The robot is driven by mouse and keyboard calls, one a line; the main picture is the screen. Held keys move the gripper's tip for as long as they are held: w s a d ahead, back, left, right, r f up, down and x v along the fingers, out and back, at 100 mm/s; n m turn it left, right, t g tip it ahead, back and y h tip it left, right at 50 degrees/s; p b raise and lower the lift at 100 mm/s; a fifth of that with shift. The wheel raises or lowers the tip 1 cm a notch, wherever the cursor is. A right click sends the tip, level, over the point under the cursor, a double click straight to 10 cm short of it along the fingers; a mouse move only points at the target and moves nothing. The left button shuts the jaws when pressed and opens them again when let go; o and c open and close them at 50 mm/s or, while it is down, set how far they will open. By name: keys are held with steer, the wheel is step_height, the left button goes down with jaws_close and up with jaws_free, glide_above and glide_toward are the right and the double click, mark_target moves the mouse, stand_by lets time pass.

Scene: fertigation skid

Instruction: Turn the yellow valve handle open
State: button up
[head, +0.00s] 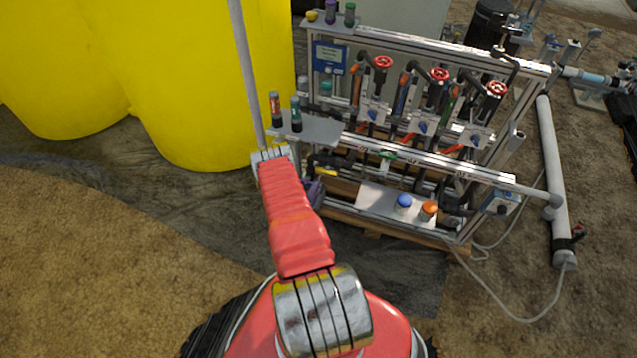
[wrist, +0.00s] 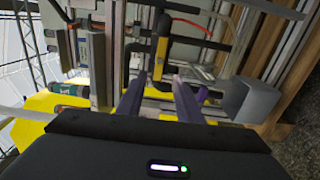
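The yellow valve handle (head: 326,172) is a small yellow bar low on the left end of the skid. In the wrist view a yellow bar, which looks like this handle (wrist: 160,58), stands upright in the picture, just beyond the fingertips and lined up with the gap. My gripper (wrist: 158,82) has two purple fingers set apart with nothing between them. In the head view only a purple part of my gripper (head: 315,191) shows beside my red arm, just below and left of the handle. I cannot tell whether the fingers touch the handle.
The skid has a metal frame (head: 430,165), red handwheels (head: 438,75), and a lower shelf with blue (head: 404,201) and orange (head: 428,208) knobs. A small shelf (head: 318,129) with bottles sits above my gripper. Yellow tanks (head: 200,80) stand left. A grey block (wrist: 250,101) lies right of the fingers.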

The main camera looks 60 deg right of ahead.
steer(key=s+a, duration=0.1)
steer(key=a, duration=0.5)
stand_by(0.7)
